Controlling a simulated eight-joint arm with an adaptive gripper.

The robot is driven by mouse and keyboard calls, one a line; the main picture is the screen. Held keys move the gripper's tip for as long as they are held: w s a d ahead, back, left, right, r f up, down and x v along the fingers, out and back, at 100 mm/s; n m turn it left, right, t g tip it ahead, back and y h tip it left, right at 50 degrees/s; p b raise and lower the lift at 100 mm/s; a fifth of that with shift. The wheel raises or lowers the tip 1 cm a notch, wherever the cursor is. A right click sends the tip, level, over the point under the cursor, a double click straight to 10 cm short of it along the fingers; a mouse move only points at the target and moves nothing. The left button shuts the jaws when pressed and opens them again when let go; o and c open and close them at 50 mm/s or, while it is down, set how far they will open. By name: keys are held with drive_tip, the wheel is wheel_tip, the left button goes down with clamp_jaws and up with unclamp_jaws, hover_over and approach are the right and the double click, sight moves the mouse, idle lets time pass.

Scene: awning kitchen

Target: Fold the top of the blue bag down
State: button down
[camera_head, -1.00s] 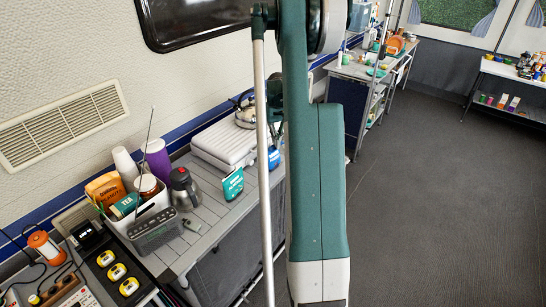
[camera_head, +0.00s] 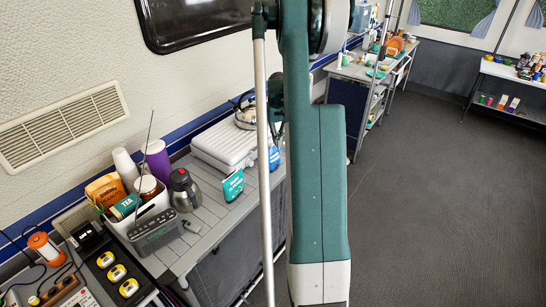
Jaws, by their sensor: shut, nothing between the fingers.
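A small blue bag-like item (camera_head: 274,158) stands on the slatted grey table, partly hidden behind my arm and a pale pole. Its top edge is too small to tell whether it is folded. A teal packet (camera_head: 233,185) with pale lettering stands upright to its left, nearer the front. My arm crosses the middle of the head view from top to bottom. My gripper is not in view.
A white folded appliance (camera_head: 222,147) lies behind the packet. A steel jug (camera_head: 184,190), a white caddy (camera_head: 150,212) and a grey radio (camera_head: 156,233) crowd the table's left part. Open floor (camera_head: 440,190) lies right.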

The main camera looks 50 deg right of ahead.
wheel_tip(320, 180, up, 7)
drive_tip(key=s+p, duration=0.1)
drive_tip(key=p, duration=0.1)
drive_tip(key=shift+s, duration=0.4)
idle(0.5)
drive_tip(key=shift+a, duration=0.1)
idle(0.5)
drive_tip(key=w+a+r+n+t+h+b, duration=0.1)
drive_tip(key=a+r, duration=0.3)
drive_tip(key=a, duration=0.8)
drive_tip(key=w+a+r+n+t+b, duration=0.15)
drive_tip(key=a+r, duration=0.35)
drive_tip(key=a, duration=0.7)
drive_tip(key=w+a+r+t+h+b, duration=0.15)
drive_tip(key=a+r, duration=0.25)
drive_tip(key=a, duration=0.8)
drive_tip(key=s+a+f+n+t+b, duration=0.1)
drive_tip(key=s+a, duration=0.4)
drive_tip(key=a, duration=0.4)
drive_tip(key=s+a+f+n+t+y+b, duration=0.1)
drive_tip(key=s+a+f+b, duration=0.1)
drive_tip(key=s+a, duration=0.4)
drive_tip(key=s+a+f+n+t+y+b, duration=0.1)
drive_tip(key=s+a, duration=0.5)
drive_tip(key=a, duration=0.8)
drive_tip(key=shift+s+a+f, duration=0.15)
drive_tip(key=shift+s+f, duration=0.1)
drive_tip(key=shift+f, duration=0.4)
